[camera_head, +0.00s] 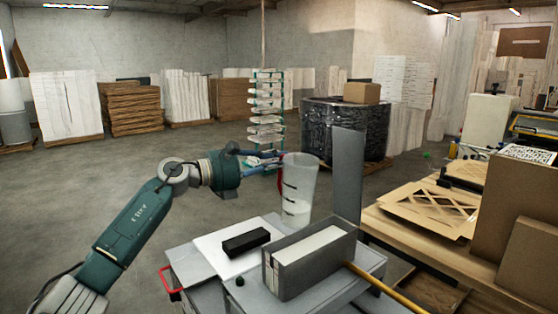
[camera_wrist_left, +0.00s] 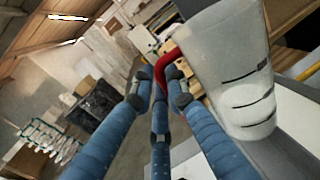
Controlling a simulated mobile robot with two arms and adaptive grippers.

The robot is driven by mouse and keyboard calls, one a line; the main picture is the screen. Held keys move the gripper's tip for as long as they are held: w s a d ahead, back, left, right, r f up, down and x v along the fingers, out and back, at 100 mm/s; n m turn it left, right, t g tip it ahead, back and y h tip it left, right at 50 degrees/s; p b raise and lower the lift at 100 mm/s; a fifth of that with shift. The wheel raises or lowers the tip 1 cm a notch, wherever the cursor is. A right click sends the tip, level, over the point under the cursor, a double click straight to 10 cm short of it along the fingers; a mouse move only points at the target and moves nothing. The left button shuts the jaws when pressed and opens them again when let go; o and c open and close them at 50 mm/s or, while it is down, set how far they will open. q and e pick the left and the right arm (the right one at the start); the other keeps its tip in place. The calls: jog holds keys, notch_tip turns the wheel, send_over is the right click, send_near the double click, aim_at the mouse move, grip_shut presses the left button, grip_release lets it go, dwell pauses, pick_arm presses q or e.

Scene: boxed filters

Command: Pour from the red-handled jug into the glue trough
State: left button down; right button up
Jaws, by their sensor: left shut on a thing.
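The jug (camera_head: 300,185) is translucent with dark level marks and white contents low inside. It looks roughly upright in the head view, behind a grey open-topped box; whether its base touches anything is unclear. Its red handle (camera_wrist_left: 166,62) shows in the wrist view. My left gripper (camera_head: 272,163) comes from the left and is shut on this handle; its blue fingers (camera_wrist_left: 160,85) close around the handle. The grey box (camera_head: 310,280) on the table looks like the glue trough and has a white filling or block inside. My right gripper is not in view.
A black block (camera_head: 245,241) lies on a white sheet (camera_head: 213,243) left of the trough. A tall grey panel (camera_head: 347,175) stands upright behind the trough. A yellow rod (camera_head: 385,288) lies at right. A wooden bench (camera_head: 440,245) with cardboard stands further right. Open floor lies left.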

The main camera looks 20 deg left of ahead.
pick_arm(q)
jog(key=shift+r, duration=0.2)
jog(key=shift+r+p, duration=1)
jog(key=shift+r, duration=0.45)
jog(key=shift+f, duration=0.1)
